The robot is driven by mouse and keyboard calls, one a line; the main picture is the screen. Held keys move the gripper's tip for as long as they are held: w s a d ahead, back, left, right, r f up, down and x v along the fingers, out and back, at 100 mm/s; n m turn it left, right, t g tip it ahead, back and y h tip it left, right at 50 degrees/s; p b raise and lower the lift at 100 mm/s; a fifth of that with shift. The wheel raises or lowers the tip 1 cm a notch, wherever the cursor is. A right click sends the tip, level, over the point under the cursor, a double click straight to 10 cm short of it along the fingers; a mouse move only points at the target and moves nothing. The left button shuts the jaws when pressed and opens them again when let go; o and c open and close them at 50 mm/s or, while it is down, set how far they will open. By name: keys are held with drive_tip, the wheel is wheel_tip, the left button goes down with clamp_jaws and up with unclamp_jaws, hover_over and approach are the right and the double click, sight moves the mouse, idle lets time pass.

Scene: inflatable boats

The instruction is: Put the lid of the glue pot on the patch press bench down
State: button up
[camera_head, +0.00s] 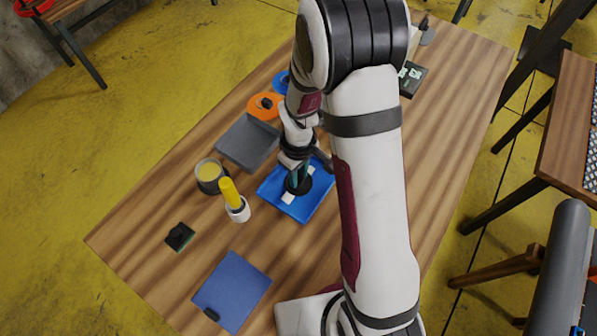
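The glue pot appears to be the dark grey round pot (207,186) left of centre, with a yellow surface in its open top. A dark round disc (298,188), which looks like its lid, is over the blue tray (276,195), right of the pot. My gripper (301,178) points down at the disc, its teal fingers close together at the disc's middle, seemingly shut on it. The picture does not show clearly whether the disc touches the tray.
A yellow-handled tool stands in a white cup (238,213) between pot and tray. A grey tray (247,141) and an orange roll (262,112) lie behind. A blue folder (236,293) and a small dark block (180,236) lie in front. Bare wood surrounds the block.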

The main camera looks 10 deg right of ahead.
sight(299, 179)
drive_tip(key=o, duration=0.4)
wheel_tip(299, 179, up, 13)
drive_tip(key=s+r+m, duration=0.2)
drive_tip(key=s+m, duration=0.2)
drive_tip(key=s, duration=0.2)
drive_tip(key=s+r+m+y, duration=0.1)
drive_tip(key=s+r+m, duration=0.1)
drive_tip(key=s+m, duration=0.2)
drive_tip(key=s+r+m, duration=0.3)
drive_tip(key=s+m, duration=0.1)
drive_tip(key=s, duration=0.6)
drive_tip(key=shift+s+a+m+y, duration=0.25)
drive_tip(key=shift+a+m+y, duration=0.05)
drive_tip(key=shift+y, duration=0.1)
